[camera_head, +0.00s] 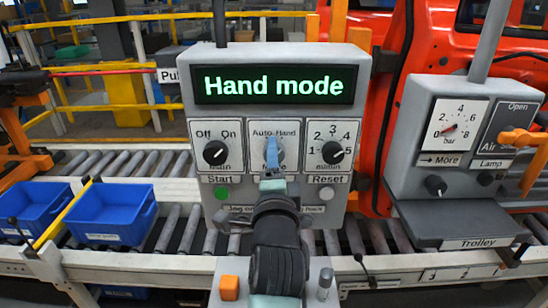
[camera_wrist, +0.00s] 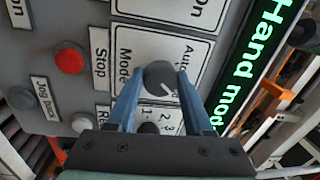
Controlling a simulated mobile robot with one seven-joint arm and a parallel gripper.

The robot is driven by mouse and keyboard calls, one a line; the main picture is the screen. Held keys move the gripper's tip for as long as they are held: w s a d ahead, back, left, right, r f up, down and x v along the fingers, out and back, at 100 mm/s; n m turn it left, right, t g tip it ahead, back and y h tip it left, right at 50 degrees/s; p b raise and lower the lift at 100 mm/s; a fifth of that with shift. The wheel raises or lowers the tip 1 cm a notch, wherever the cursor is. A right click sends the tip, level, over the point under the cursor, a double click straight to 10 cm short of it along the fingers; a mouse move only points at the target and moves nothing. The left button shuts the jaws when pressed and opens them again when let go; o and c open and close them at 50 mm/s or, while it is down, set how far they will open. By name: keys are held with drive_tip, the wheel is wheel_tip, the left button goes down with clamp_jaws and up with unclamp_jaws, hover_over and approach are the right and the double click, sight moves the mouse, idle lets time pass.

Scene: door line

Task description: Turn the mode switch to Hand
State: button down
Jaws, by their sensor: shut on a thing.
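The mode switch (camera_wrist: 160,76) is a dark round knob with a white pointer line, on a white plate marked Auto and Hand. In the wrist view the pointer slants down and right, towards the Hand side; the Hand word is hidden there. My gripper (camera_head: 272,152) has its blue fingers shut on the knob, one on each side, and it covers most of the knob in the head view. The green display (camera_head: 275,85) above the switches reads "Hand mode".
The Off/On switch (camera_head: 215,152) and the numbered knob (camera_head: 332,152) flank the mode switch closely. Below are the green Start button (camera_head: 221,193), red Stop button (camera_wrist: 69,60) and white Reset button (camera_head: 326,193). A gauge box (camera_head: 455,135) stands at right, blue bins (camera_head: 118,212) at left.

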idle(0.5)
drive_tip(key=shift+c, duration=1.5)
unclamp_jaws()
drive_tip(key=s+f+b, duration=0.1)
drive_tip(key=s+b, duration=0.3)
drive_tip(key=s, duration=0.9)
drive_tip(key=shift+d, duration=0.1)
drive_tip(key=s+r+n+t, duration=0.4)
drive_tip(key=r+n, duration=0.4)
drive_tip(key=r, duration=0.6)
drive_tip(key=s+r+n+t, duration=0.4)
drive_tip(key=s+r+n, duration=0.3)
drive_tip(key=r, duration=0.8)
drive_tip(key=shift+s+n, duration=0.15)
drive_tip(key=shift+n, duration=0.85)
